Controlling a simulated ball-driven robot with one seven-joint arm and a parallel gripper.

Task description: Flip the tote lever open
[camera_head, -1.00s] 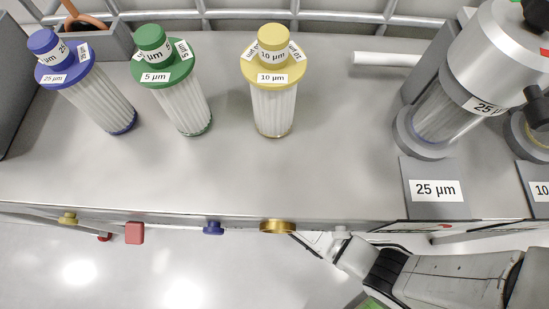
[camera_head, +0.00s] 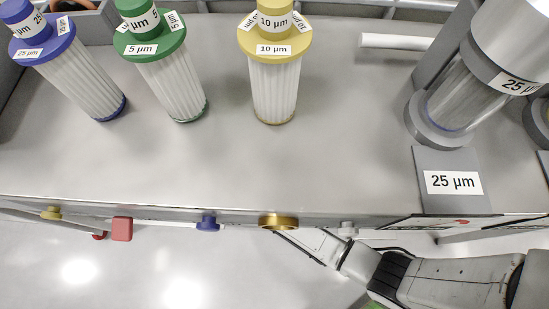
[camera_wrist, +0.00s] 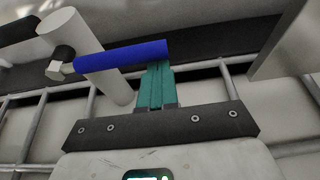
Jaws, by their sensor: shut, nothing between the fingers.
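The blue lever (camera_wrist: 122,57) shows in the wrist view, lying nearly level in the picture. Its left end meets a metal nut on a pale pipe (camera_wrist: 88,52), which runs diagonally behind it. My gripper (camera_wrist: 157,66) has teal fingers, shut together with nothing between them. The fingertips are at the lever's right end, overlapping its lower edge in the picture; I cannot tell whether they touch. In the head view my arm reaches in at the lower right, below the bench edge, and the lever cannot be made out there.
Metal cage bars (camera_wrist: 231,82) surround the pipe in the wrist view. In the head view a grey bench (camera_head: 230,165) carries blue, green and yellow-capped filters (camera_head: 274,85), and a housing with a "25 µm" plate (camera_head: 453,183). Coloured knobs line its front edge.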

